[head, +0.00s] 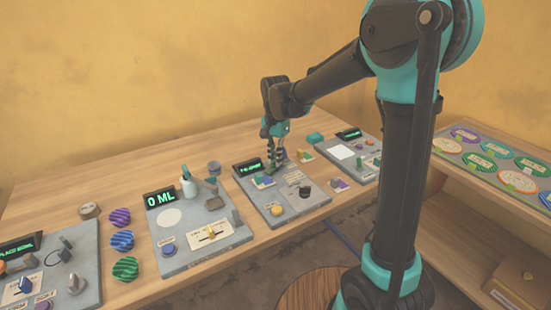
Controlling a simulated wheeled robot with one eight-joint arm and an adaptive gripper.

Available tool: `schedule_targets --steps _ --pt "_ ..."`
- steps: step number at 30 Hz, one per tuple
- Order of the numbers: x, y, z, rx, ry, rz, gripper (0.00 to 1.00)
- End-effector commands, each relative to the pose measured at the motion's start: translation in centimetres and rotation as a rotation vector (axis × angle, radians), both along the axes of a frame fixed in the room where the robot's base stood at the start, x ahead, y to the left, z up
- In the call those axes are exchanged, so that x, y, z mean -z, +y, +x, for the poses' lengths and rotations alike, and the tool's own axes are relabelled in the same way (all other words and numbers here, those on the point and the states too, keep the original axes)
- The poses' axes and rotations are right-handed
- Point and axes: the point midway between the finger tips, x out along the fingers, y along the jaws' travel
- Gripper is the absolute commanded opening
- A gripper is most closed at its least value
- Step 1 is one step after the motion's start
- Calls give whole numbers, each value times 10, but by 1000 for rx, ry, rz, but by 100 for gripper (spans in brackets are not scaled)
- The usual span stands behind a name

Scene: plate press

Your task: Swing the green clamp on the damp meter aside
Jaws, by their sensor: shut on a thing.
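My gripper (277,160) is lowered over the back part of the third grey panel (262,197), beside its small display (248,167). Its fingers are shut on a small part there, which looks like the green clamp (289,176). The fingers hide much of the clamp, and its exact angle is too small to tell. The panel, which I take to be the damp meter, also bears a yellow-orange knob (277,210) and a black knob (305,192) at its front. The display's green text is too small to read.
Bare tabletop (110,185) lies behind the panels.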

Motion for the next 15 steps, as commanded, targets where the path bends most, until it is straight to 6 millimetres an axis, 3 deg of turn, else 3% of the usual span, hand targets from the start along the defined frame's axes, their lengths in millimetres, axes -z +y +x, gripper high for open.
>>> schedule_targets --steps 8,15 --pt "0 0 0 -74 0 0 0" --pt "0 0 0 -249 0 0 0"
